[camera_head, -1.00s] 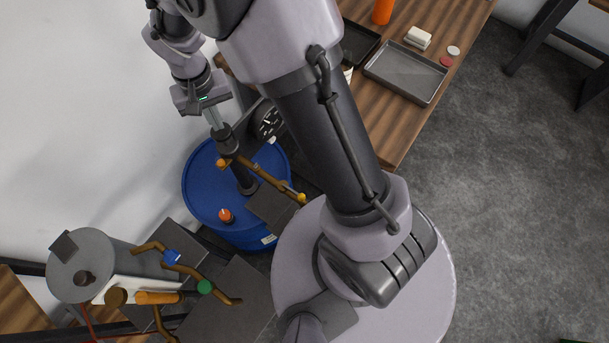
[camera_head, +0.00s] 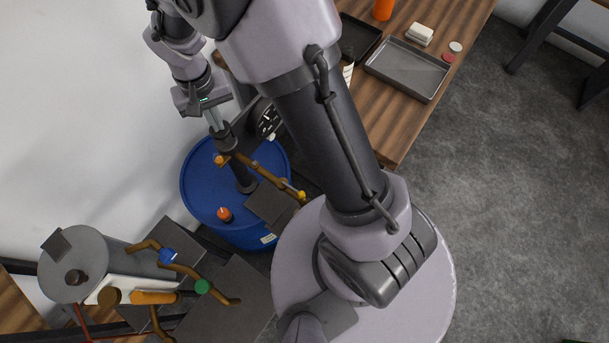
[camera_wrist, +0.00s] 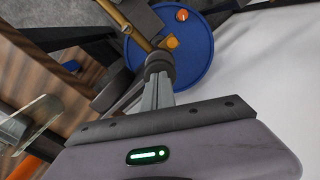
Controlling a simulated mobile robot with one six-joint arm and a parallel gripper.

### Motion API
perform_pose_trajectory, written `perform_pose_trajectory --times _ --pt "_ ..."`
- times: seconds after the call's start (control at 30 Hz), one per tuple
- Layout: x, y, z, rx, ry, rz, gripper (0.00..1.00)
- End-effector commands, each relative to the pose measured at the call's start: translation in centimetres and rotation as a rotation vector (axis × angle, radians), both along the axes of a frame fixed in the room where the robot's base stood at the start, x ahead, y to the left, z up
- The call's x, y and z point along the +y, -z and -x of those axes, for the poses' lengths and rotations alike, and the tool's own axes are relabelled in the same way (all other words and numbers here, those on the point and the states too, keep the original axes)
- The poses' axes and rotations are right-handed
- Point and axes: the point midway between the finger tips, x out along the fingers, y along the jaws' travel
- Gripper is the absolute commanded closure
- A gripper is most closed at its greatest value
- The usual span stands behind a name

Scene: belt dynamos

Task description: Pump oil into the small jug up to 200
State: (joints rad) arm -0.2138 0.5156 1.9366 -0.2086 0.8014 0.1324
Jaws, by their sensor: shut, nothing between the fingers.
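My gripper (camera_head: 217,128) is shut and empty, its fingers pointing down onto the dark pump top (camera_head: 226,138) above the blue drum (camera_head: 205,190). The fingertips seem to touch the pump top; the wrist view also shows them (camera_wrist: 158,80) at its dark round end (camera_wrist: 160,64). A brass spout (camera_head: 265,172) runs from the pump to the right and ends in a yellow tip. A round black dial (camera_head: 268,120) stands beside the pump; its reading is too small to tell. A pale container with markings (camera_head: 348,73), perhaps the small jug, is mostly hidden behind my arm.
A wooden table (camera_head: 396,130) at the upper right holds metal trays (camera_head: 405,72) and an orange bottle (camera_head: 383,8). A grey tank (camera_head: 75,262) with brass pipes and coloured valves stands at the lower left. Open floor (camera_head: 510,200) lies to the right.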

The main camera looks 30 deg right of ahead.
Motion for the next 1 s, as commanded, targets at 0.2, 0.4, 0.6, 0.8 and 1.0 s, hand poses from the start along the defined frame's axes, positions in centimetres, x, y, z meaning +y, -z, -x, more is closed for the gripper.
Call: perform_pose_trajectory --times 0.2,0.4,0.6,0.8,1.0 --pt "0.0 0.6 0.0 0.001 0.000 0.000 1.00" --pt "0.0 1.1 0.1 0.002 0.000 0.001 1.00" --pt "0.0 1.5 0.1 0.002 0.000 0.001 1.00" --pt "0.0 2.0 0.1 0.002 0.000 0.001 1.00" --pt "0.0 1.5 0.1 0.002 0.000 0.001 1.00"
